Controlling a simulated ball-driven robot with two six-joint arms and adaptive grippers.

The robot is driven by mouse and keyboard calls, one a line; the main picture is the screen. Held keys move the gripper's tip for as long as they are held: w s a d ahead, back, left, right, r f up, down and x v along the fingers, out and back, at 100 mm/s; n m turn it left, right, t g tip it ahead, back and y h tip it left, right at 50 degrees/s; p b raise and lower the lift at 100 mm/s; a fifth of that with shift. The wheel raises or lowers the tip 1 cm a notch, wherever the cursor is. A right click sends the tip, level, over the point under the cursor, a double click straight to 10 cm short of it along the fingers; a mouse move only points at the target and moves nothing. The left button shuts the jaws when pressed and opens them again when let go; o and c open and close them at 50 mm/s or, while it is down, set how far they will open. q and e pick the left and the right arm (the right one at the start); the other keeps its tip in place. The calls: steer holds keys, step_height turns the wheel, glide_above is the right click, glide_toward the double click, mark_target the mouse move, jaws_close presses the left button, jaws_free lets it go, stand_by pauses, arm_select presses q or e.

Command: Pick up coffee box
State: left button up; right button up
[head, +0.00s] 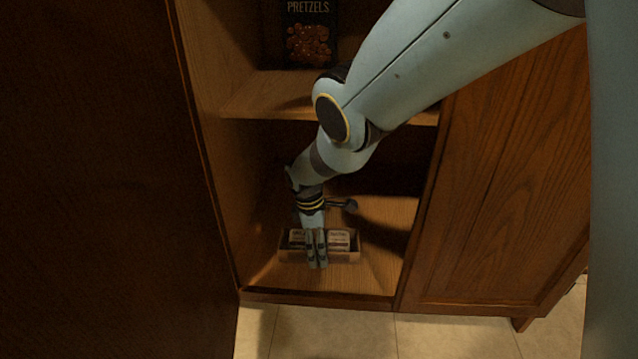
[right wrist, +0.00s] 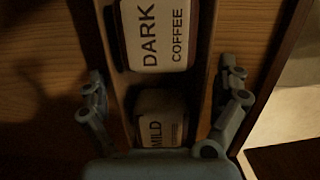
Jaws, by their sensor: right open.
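The coffee box (head: 345,257) is a small open wooden box on the lower shelf of the cabinet, holding two coffee packs with pale labels. In the right wrist view its long side wall (right wrist: 208,75) runs up the picture, with a "DARK COFFEE" pack (right wrist: 157,38) and a "MILD" pack (right wrist: 160,118) inside. My right gripper (head: 317,264) is over the box from above, open and empty. In the right wrist view its two fingers (right wrist: 165,82) stand apart, one on each outer side of the box. I cannot tell whether they touch the walls. My left gripper is out of view.
Cabinet side walls flank the lower compartment. A wooden door (head: 500,200) is at the right. The lower shelf (head: 375,275) is bare to the right of the box.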

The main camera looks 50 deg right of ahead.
steer(key=c, duration=1)
steer(key=shift+c, duration=0.3)
